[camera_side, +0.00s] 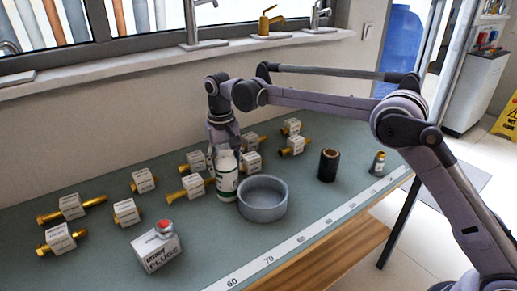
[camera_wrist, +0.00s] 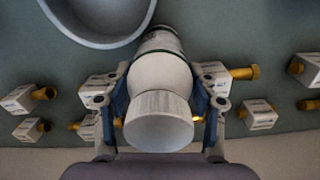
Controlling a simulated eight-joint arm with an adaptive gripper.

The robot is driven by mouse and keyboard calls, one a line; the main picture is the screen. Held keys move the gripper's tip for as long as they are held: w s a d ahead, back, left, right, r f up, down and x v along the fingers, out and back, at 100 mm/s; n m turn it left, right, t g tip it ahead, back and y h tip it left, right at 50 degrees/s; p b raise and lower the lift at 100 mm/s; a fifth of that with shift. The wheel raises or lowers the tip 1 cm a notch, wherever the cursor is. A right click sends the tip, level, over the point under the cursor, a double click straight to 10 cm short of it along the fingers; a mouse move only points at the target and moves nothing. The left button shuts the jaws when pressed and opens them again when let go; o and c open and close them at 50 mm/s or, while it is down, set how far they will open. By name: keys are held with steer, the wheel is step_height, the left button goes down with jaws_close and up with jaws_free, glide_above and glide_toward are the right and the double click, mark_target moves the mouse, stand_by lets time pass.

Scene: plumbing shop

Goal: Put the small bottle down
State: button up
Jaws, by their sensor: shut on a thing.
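A white bottle with a green-edged label (camera_side: 227,177) stands upright beside a round grey bowl (camera_side: 262,198) on the green bench mat. My gripper (camera_side: 224,148) is at the bottle's upper part, coming from behind it. In the wrist view the white bottle (camera_wrist: 160,85) lies between the two fingers of my gripper (camera_wrist: 160,105), which are closed on its sides. The bowl's rim (camera_wrist: 95,42) is close to the bottle in the wrist view. Whether the bottle's base touches the mat I cannot tell.
Several brass fittings with white boxes, such as one at the left (camera_side: 71,206), lie in rows behind and left of the bottle. A labelled box (camera_side: 157,251) stands front left. A black cylinder (camera_side: 328,165) stands right of the bowl. Mat is clear between bowl and front ruler strip (camera_side: 290,248).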

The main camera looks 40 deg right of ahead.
steer(key=o, duration=1.7)
steer(key=shift+f, duration=0.1)
